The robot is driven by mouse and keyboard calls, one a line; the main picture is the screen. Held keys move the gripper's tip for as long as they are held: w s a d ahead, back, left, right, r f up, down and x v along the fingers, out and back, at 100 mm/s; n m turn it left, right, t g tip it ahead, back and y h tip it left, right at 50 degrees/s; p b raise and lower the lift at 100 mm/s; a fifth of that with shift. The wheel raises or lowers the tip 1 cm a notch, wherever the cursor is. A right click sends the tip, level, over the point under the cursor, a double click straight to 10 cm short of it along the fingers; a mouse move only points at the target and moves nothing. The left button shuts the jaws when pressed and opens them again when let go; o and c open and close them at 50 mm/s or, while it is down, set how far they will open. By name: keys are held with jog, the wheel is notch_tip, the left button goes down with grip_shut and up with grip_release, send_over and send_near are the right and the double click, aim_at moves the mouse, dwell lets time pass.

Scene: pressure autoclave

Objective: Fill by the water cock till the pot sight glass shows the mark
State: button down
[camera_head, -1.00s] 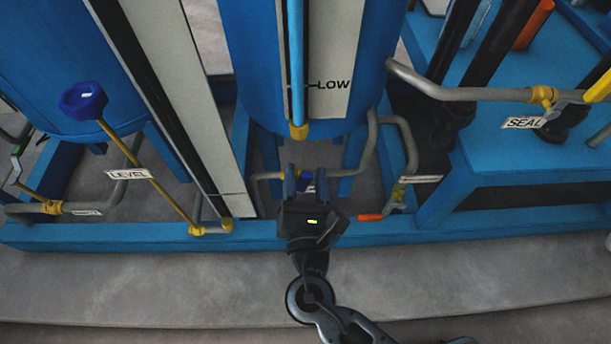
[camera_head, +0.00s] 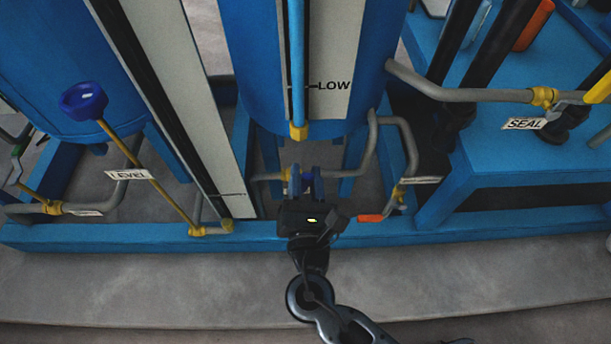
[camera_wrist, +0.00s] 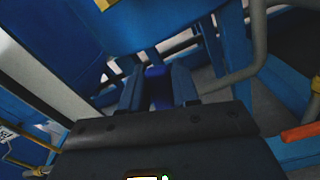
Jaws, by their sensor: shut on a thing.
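My gripper (camera_head: 306,178) is low in front of the central blue vessel, at the pipework under it. Its fingers are shut on a small dark blue handle, which shows between them in the wrist view (camera_wrist: 157,86); I take it for the water cock, but its label is not readable. Above it, a sight glass (camera_head: 297,60) with a light blue column runs down a white scale plate (camera_head: 335,45) with a black LOW mark (camera_head: 333,86). The blue column extends above and below that mark. The top of the glass is out of view.
An orange-handled valve (camera_head: 371,217) sits close right of my gripper. A pipe tagged SEAL (camera_head: 524,124) is at right. The blue base rail (camera_head: 130,236) runs below; grey floor (camera_head: 150,285) in front is clear.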

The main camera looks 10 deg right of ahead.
jog(key=shift+r, duration=0.1)
jog(key=shift+a+r+n+p, duration=0.2)
jog(key=shift+a+n+p, duration=0.2)
jog(key=shift+p, duration=0.5)
jog(key=shift+w+a+f+n, duration=0.1)
jog(key=shift+a+n, duration=0.15)
jog(key=shift+n, duration=0.05)
jog(key=c, duration=0.9)
grip_release()
jog(key=shift+s+a+p, duration=0.2)
jog(key=shift+s+a, duration=0.05)
jog(key=shift+s, duration=1.05)
jog(key=shift+s+a+p, duration=0.2)
jog(key=shift+s, duration=1.05)
jog(key=shift+s+a+p, duration=0.2)
jog(key=shift+s+a, duration=0.05)
jog(key=shift+s, duration=1.05)
